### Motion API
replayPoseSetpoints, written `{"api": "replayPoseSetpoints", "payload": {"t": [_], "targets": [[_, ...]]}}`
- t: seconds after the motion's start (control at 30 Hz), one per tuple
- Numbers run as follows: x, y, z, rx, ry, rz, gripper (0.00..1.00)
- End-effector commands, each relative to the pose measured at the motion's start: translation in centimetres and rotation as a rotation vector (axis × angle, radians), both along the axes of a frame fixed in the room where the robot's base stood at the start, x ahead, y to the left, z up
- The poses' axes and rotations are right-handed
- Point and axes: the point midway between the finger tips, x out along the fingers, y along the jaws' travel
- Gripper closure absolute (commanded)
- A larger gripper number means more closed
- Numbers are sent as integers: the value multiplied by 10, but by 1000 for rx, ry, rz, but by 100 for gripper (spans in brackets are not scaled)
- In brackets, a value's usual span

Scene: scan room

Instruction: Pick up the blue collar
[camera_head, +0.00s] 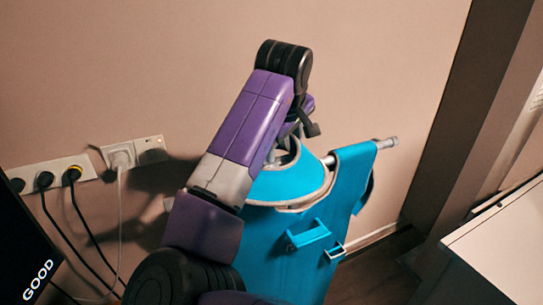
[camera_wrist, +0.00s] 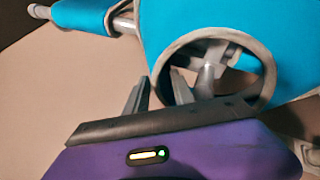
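The blue collar (camera_head: 288,184) has a grey rim and sits at the top of a blue apron (camera_head: 290,255) on a metal rail near the wall. In the wrist view the collar (camera_wrist: 295,45) fills the upper right, its grey-edged opening facing me. My gripper (camera_wrist: 172,85) appears open at the collar's rim. One finger is left of the rim and the other seems to be inside the opening, with the rim between them. I cannot tell whether either finger touches it. In the head view my purple arm partly hides the collar, and the gripper's fingertips are hard to make out.
The rail's free end (camera_head: 388,142) sticks out to the right of the apron. A wall socket strip (camera_head: 58,174) with plugged cables is at left. A dark screen reading GOOD (camera_head: 30,262) stands at lower left. A white-topped cabinet (camera_head: 505,250) is at lower right.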

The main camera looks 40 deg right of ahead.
Motion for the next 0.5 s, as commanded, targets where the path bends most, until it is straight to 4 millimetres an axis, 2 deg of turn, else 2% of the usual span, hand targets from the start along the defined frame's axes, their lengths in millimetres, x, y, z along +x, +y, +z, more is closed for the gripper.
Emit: {"api": "replayPoseSetpoints", "payload": {"t": [0.13, 0.37, 0.5], "targets": [[4, -5, -9, 0, 0, -1, 70], [4, -6, -9, -1, -1, -1, 72], [4, -5, -9, -1, -1, -1, 100]]}}
